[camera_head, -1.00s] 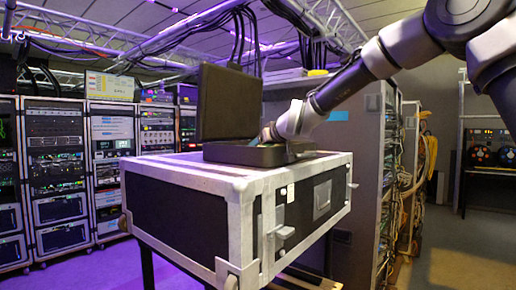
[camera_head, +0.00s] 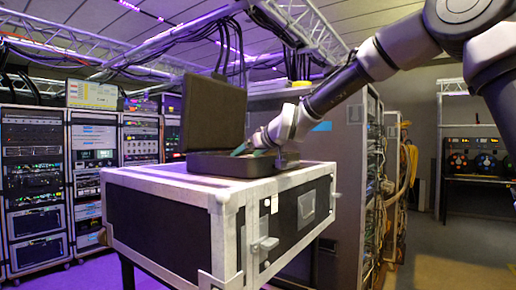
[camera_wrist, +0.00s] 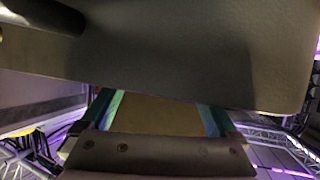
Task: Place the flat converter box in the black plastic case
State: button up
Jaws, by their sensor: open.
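The black plastic case (camera_head: 230,166) stands open on a large flight case, its lid (camera_head: 213,118) upright at the back left. My gripper (camera_head: 251,151) reaches in from the right, with its teal fingers low over the right part of the open base. In the wrist view the gripper (camera_wrist: 160,104) is open, one teal finger on each side. A plain brownish surface shows between the fingers. I cannot tell whether it is the flat converter box or something behind. I cannot make out the converter box in the head view; the case's interior is mostly hidden by its rim.
The flight case (camera_head: 160,222) has metal edges and a front latch. Equipment racks (camera_head: 35,185) stand at the left, and a grey cabinet (camera_head: 338,185) stands close behind my arm. A truss (camera_head: 300,25) and hanging cables are overhead. A large dark surface fills the upper wrist view.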

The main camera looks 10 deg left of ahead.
jog(key=v, duration=0.6)
jog(key=shift+d+r, duration=0.2)
jog(key=shift+d, duration=0.1)
jog(key=shift+s+d+r, duration=0.2)
jog(key=shift+s+d, duration=0.2)
jog(key=shift+s, duration=0.2)
jog(key=shift+s, duration=0.1)
